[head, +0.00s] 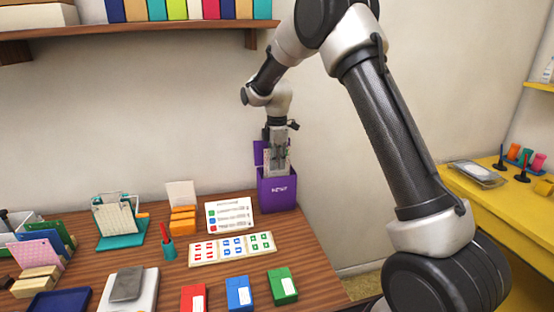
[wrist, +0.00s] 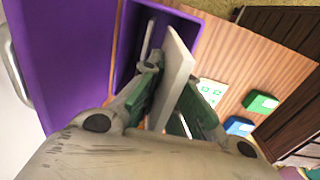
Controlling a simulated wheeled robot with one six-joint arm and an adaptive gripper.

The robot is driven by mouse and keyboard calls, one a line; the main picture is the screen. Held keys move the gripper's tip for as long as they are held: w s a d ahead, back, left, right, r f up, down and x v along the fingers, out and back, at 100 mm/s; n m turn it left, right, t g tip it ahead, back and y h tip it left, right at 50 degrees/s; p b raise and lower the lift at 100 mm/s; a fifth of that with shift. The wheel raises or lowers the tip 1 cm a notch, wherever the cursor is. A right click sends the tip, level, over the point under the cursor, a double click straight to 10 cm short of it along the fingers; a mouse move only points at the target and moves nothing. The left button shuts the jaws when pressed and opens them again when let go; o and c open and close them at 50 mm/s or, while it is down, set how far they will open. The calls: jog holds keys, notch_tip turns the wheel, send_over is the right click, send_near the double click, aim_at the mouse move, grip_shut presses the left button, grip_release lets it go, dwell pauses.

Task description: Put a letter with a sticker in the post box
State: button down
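The purple post box (head: 277,192) stands at the back right of the wooden table, its lid raised behind it. It fills the upper left of the wrist view (wrist: 75,60). My gripper (head: 276,150) points down over the box's open top. A pale, flat letter (wrist: 177,65) stands between its green-padded fingers (wrist: 172,100), which appear shut on it. The letter's lower part is down inside the box opening. I cannot see a sticker on it. A sheet of red, blue and green stickers (head: 232,249) lies on the table.
Red (head: 193,298), blue (head: 239,293) and green (head: 282,285) inkpads line the front edge. A sign (head: 229,215) stands left of the box, with orange blocks (head: 183,220) and a teal letter holder (head: 122,228) beyond. A shelf (head: 130,28) hangs above.

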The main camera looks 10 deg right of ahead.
jog(key=c, duration=1.6)
grip_release()
jog(key=shift+o, duration=0.2)
jog(key=shift+r, duration=3.05)
